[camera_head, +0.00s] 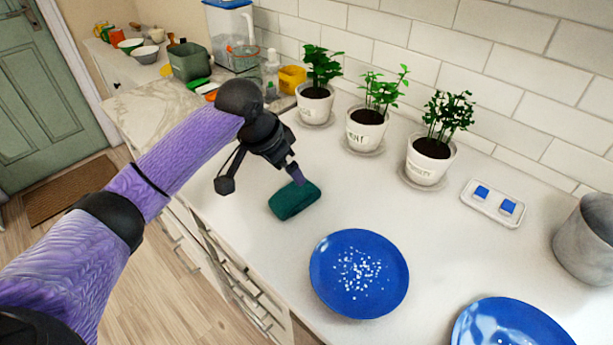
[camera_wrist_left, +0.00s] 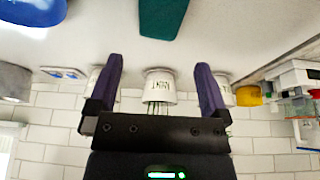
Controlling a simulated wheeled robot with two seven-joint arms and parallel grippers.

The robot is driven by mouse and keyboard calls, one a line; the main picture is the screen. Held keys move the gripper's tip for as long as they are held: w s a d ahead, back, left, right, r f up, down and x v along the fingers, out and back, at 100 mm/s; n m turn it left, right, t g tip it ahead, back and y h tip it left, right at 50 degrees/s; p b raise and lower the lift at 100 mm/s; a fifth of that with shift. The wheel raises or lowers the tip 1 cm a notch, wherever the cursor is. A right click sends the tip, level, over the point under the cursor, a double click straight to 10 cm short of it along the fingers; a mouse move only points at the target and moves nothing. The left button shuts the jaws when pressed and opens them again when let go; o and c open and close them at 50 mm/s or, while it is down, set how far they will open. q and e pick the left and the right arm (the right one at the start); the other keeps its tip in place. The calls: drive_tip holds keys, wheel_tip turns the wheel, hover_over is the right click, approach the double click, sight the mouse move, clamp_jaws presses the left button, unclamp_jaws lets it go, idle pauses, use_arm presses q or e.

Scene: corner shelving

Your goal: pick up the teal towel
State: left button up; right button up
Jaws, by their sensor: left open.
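In the left wrist view the teal towel (camera_wrist_left: 163,18) shows at the top edge, partly cut off, beyond the fingertips. My left gripper (camera_head: 262,180) is over the counter just above and behind the towel, with one fingertip overlapping the towel's upper edge in the picture. In the left wrist view my left gripper (camera_wrist_left: 159,65) has its two fingers wide apart with nothing between them. I cannot tell whether a finger touches the towel. My right gripper is not in view.
A blue plate (camera_head: 327,285) with white bits lies right of the towel, and a second blue plate (camera_head: 470,318) lies nearer. Potted plants (camera_head: 364,137) line the tiled wall. A white tray with blue pieces (camera_head: 477,207) and a grey pot (camera_head: 586,240) stand at the right.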

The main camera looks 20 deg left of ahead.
sight(291, 191)
use_arm(q)
drive_tip(key=b+x, duration=0.1)
drive_tip(key=x, duration=0.2)
drive_tip(key=s+b+x, duration=0.1)
drive_tip(key=x, duration=0.2)
drive_tip(key=b+x, duration=0.2)
drive_tip(key=x, duration=0.1)
drive_tip(key=shift+s+a+f, duration=0.2)
drive_tip(key=shift+a+f, duration=0.15)
drive_tip(key=shift+f, duration=0.15)
drive_tip(key=shift+w+f, duration=0.1)
drive_tip(key=shift+f, duration=0.05)
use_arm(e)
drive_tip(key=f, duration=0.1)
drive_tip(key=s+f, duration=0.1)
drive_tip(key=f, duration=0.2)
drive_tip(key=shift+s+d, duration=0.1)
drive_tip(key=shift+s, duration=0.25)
use_arm(q)
drive_tip(key=c, duration=1)
wheel_tip(291, 191, up, 10)
drive_tip(key=p, duration=0.3)
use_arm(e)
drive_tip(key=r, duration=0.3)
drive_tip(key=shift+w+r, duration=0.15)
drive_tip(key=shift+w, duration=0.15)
